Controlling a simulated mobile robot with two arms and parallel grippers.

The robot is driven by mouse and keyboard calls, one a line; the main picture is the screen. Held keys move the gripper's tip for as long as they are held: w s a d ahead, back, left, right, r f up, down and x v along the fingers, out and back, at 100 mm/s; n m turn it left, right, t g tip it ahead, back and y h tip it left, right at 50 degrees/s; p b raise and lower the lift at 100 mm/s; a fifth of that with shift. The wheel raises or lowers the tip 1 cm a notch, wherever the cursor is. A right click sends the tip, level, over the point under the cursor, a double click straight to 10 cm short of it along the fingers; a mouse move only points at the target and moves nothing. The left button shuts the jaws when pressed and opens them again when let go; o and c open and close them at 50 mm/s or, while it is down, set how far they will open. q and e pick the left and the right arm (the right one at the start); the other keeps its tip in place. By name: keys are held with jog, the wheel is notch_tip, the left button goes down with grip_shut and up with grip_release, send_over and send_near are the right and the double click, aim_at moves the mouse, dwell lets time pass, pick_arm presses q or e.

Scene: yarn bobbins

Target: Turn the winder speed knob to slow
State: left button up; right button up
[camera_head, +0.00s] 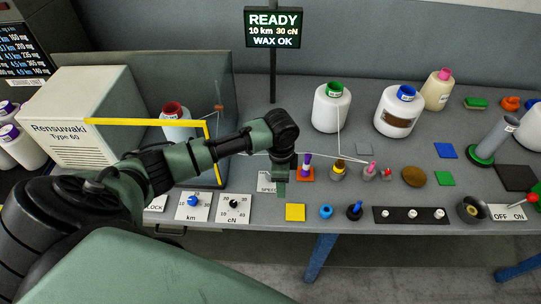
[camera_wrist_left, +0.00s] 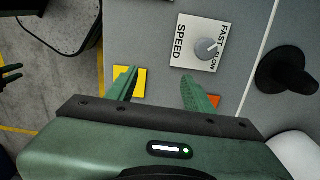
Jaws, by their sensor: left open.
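The speed knob (camera_wrist_left: 207,49) is a grey round dial on a white plate (camera_wrist_left: 184,54) lettered SPEED, FAST and SLOW. I cannot tell clearly where its pointer stands. In the head view the plate (camera_head: 265,187) is mostly hidden by my left gripper (camera_head: 279,190). In the wrist view my left gripper (camera_wrist_left: 158,77) is open and empty, its two green fingers apart. The knob lies beyond the fingertips and a little right, not between them. A dark forked shape (camera_wrist_left: 11,74) at the wrist view's left edge may be my right gripper, cut off by the frame.
Right of the plate are a yellow square (camera_head: 295,212) and an orange square with a purple-topped bobbin (camera_head: 306,167). Left are the cN (camera_head: 233,208) and km (camera_head: 193,206) dials. A yellow bar (camera_head: 150,122) frames the winder. A sign (camera_head: 274,27) reads READY.

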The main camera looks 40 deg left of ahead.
pick_arm(q)
jog(key=w+a+r, duration=0.1)
jog(key=a, duration=0.1)
jog(key=w+a+r, duration=0.1)
jog(key=a, duration=0.1)
jog(key=w+a+r, duration=0.1)
jog(key=a, duration=0.1)
jog(key=shift+w+a, duration=0.25)
jog(key=shift+a, duration=0.1)
notch_tip(320, 180, down, 8)
jog(key=b, duration=0.9)
jog(key=shift+r, duration=0.25)
grip_shut()
